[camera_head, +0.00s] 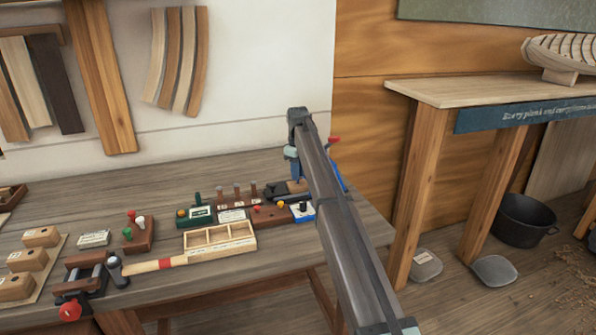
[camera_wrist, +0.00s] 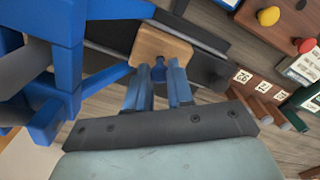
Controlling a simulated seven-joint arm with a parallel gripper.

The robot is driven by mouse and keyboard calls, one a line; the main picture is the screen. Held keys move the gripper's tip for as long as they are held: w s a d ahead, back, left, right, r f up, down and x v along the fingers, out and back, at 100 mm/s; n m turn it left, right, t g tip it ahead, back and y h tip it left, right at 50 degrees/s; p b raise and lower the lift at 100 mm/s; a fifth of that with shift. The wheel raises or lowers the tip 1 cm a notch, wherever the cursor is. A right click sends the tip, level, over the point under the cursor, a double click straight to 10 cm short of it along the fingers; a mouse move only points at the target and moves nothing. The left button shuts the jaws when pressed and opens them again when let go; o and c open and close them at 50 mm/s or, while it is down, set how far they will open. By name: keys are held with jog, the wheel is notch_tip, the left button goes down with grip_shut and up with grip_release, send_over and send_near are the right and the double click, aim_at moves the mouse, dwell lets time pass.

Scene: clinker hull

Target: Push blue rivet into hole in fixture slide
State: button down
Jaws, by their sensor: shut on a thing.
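The blue rivet (camera_wrist: 158,73) shows in the wrist view between the two fingertips of my gripper (camera_wrist: 159,80). My gripper is shut on it, and the rivet is at the near edge of a light wooden block (camera_wrist: 160,44). This block sits on a dark fixture slide (camera_wrist: 205,66). In the head view my gripper (camera_head: 296,178) points down over the dark fixture (camera_head: 278,191) at the back right of the bench. The hole is hidden, and I cannot tell how far the rivet is in it.
A blue frame (camera_wrist: 68,70) stands close to the left of my fingers in the wrist view. A numbered brown block (camera_wrist: 255,88) with pegs is at the right.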

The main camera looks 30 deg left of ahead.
jog(key=shift+f, duration=0.75)
dwell(0.5)
jog(key=c, duration=0.9)
grip_release()
jog(key=shift+r, duration=0.1)
jog(key=shift+r, duration=3.95)
